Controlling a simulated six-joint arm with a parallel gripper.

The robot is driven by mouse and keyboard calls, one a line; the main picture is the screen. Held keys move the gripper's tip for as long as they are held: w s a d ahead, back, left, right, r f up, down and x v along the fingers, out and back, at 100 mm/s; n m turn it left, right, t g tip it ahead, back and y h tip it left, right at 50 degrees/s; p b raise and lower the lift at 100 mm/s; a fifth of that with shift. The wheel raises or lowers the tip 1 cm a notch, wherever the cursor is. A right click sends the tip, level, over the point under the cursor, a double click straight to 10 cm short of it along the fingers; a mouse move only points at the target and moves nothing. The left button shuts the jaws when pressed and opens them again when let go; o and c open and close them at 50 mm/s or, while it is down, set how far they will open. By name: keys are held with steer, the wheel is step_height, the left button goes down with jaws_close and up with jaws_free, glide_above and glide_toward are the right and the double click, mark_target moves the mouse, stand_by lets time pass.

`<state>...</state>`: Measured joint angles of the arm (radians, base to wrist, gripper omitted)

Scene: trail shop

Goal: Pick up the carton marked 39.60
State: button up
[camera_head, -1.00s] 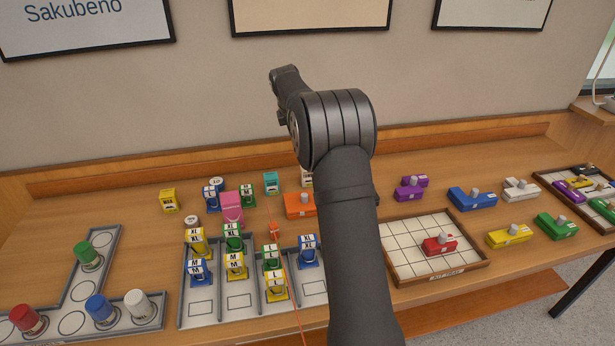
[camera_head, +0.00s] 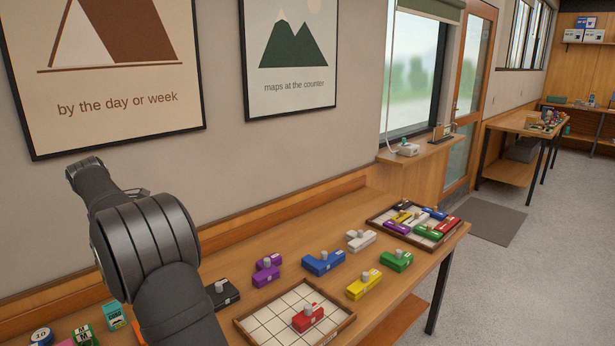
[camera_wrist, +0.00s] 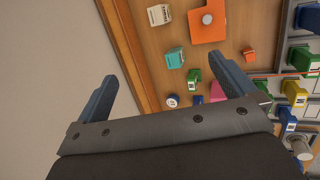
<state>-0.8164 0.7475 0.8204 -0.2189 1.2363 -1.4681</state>
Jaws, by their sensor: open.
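A teal carton (camera_head: 115,315) stands on the table at the lower left of the head view. It also shows in the wrist view (camera_wrist: 174,58), near a cream carton (camera_wrist: 159,15) with dark print. Their marks are too small to read, so I cannot tell which carton, if any, bears 39.60. My gripper (camera_wrist: 168,73) is open, its two fingers wide apart and nothing between them. In the wrist view it is above the table's wall-side edge, with the teal carton seen beyond and between the fingertips. My arm hides part of the table in the head view.
An orange block (camera_wrist: 207,20), a small green block (camera_wrist: 194,76) and a pink bag-like item (camera_wrist: 217,92) lie near the cartons. A gridded tray (camera_head: 270,325) holds a red block (camera_head: 308,317). Coloured knobbed blocks (camera_head: 364,284) stand right of my arm. The wall is close behind.

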stand_by(0.3)
steer(key=c, duration=0.6)
steer(key=w+f+m+y, duration=0.1)
steer(key=w+f+m, duration=0.2)
steer(key=f+m, duration=0.3)
steer(key=w+a+f+m+y, duration=0.1)
steer(key=w+f+m, duration=0.3)
steer(key=f, duration=0.7)
steer(key=w+f+m+y, duration=0.1)
steer(key=w+f+m, duration=0.3)
steer(key=f+m, duration=0.3)
steer(key=shift+w+a+f+m, duration=0.1)
steer(key=shift+a+f+m, duration=0.1)
steer(key=shift+f, duration=0.2)
steer(key=shift+w+a+f+m, duration=0.1)
steer(key=shift+a+f, duration=0.05)
steer(key=shift+f, duration=0.25)
steer(key=x, duration=0.4)
steer(key=shift+s+d+f, duration=0.1)
steer(key=shift+s+f, duration=0.2)
steer(key=shift+s, duration=0.05)
steer(key=shift+w+a+f, duration=0.2)
steer(key=shift+w+f, duration=0.05)
steer(key=shift+f, duration=0.25)
